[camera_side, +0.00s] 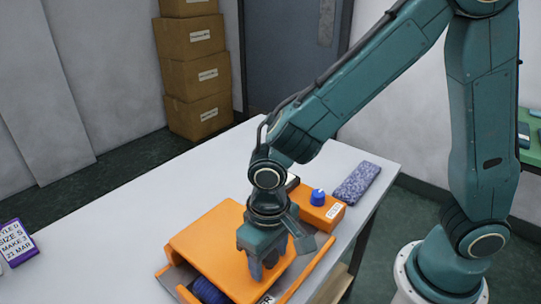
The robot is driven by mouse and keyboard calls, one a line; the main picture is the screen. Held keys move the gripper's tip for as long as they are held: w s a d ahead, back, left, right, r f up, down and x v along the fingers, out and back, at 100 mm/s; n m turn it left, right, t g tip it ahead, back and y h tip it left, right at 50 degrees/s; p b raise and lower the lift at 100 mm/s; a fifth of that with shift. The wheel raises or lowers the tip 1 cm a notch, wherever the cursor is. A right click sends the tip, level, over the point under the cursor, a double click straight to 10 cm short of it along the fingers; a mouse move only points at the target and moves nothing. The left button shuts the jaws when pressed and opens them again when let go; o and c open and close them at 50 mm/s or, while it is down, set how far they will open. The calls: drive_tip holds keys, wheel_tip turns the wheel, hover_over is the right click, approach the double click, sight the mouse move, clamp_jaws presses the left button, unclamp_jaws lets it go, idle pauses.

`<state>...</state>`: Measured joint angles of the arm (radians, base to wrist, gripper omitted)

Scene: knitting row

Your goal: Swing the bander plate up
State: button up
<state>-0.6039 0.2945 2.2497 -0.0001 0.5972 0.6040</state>
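The orange plate (215,248), which looks like the bander plate, lies roughly flat on a low machine at the front of the table. My gripper (258,272) points down over the plate's front right part and hides some of it. I cannot tell whether the fingers touch the plate or have anything between them. A dark blue ribbed roll (208,291) shows under the plate's front edge. An orange side rail (310,270) runs along the machine's right side, and a partly hidden white label sits at its front.
Behind the plate, an orange box (318,211) carries a blue knob (318,196). A speckled blue pad (357,183) lies near the table's right edge. A purple and white sign (15,243) stands at far left.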

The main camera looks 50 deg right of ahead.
drive_tip(key=c, duration=0.8)
drive_tip(key=shift+o, duration=0.2)
drive_tip(key=shift+r, duration=0.1)
drive_tip(key=shift+w+r+g, duration=0.25)
drive_tip(key=shift+r+g, duration=0.15)
drive_tip(key=shift+r, duration=0.3)
drive_tip(key=shift+w+r+g, duration=0.2)
drive_tip(key=shift+r+g, duration=0.2)
drive_tip(key=shift+r, duration=0.3)
drive_tip(key=shift+w+r, duration=0.1)
drive_tip(key=shift+r, duration=0.05)
drive_tip(key=shift+w+r+g, duration=0.35)
drive_tip(key=shift+r+g, duration=0.05)
drive_tip(key=shift+r, duration=0.3)
drive_tip(key=shift+w+r+g, duration=0.35)
drive_tip(key=shift+r+g, duration=0.05)
drive_tip(key=shift+r, duration=0.3)
